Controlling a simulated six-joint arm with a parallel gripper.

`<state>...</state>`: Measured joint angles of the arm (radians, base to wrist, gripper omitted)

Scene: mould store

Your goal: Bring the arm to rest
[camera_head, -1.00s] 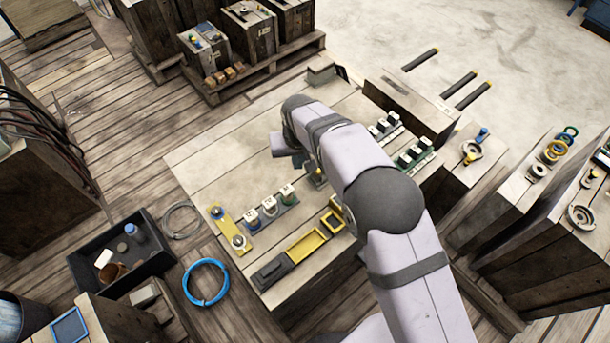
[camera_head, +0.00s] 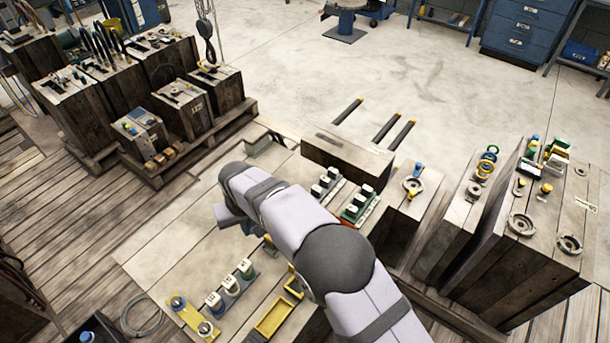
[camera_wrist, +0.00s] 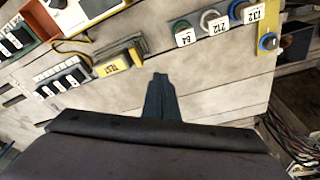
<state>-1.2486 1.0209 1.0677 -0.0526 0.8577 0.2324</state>
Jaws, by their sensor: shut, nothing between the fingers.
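My gripper (camera_wrist: 160,95) shows in the wrist view as dark fingers pressed together, with nothing between them. It is over the pale wooden bench top (camera_wrist: 220,100), and I cannot tell its exact height above the wood. In the head view my grey arm reaches over the bench top (camera_head: 165,265) from the lower right, bent at its dark elbow. The arm hides the fingertips and part of the bench there.
Labelled plugs (camera_head: 230,290) and a yellow tray (camera_head: 273,318) lie near the arm. Switch blocks (camera_head: 325,185) and a green-based block (camera_head: 358,205) stand beyond it. Wooden mould blocks (camera_head: 520,240) stand at right.

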